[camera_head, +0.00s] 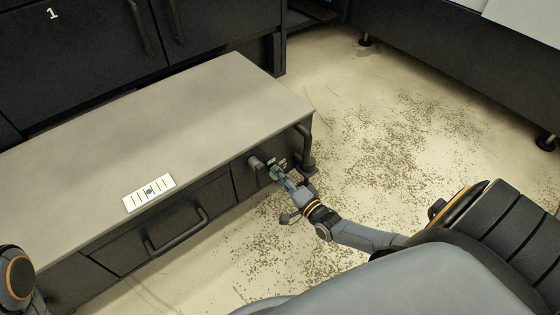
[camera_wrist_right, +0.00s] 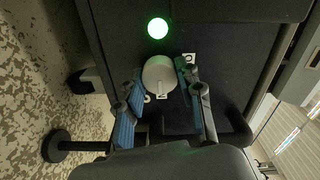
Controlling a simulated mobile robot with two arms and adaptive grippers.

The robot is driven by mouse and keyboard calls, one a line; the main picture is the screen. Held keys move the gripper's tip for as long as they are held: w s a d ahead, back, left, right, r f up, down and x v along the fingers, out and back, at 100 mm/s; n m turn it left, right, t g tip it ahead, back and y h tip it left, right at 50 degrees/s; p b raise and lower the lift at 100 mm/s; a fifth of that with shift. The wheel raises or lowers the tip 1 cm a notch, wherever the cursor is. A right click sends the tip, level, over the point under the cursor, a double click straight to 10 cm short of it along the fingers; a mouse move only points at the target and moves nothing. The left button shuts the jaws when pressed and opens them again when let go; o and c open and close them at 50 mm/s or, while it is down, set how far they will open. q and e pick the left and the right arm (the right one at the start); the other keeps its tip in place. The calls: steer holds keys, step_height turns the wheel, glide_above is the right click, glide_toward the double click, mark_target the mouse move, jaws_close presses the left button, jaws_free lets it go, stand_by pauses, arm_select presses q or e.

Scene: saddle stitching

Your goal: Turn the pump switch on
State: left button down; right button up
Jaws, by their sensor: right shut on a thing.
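The pump switch, a round pale knob (camera_wrist_right: 158,74) with a raised grip, sits on the dark front panel of the low cabinet. My right gripper (camera_head: 277,173) is at this panel, near the cabinet's right end. In the right wrist view its blue-padded fingers (camera_wrist_right: 156,103) lie on either side of the knob, shut on it. Small white labels (camera_wrist_right: 188,58) sit beside the knob. A round lamp (camera_wrist_right: 157,28) beside the switch glows green. In the head view the gripper mostly hides the knob. Only part of my left arm shows at the lower left; its gripper is out of view.
The low cabinet (camera_head: 180,110) has a grey top with a white marked strip (camera_head: 149,193) on it. A drawer handle (camera_head: 178,232) and a vertical corner handle (camera_head: 304,140) stick out near the right arm. Speckled floor (camera_head: 400,140) lies open to the right.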

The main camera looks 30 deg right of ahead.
steer(key=o, duration=1.2)
steer(key=shift+c, duration=0.2)
steer(key=s+d, duration=0.1)
steer(key=s, duration=1.1)
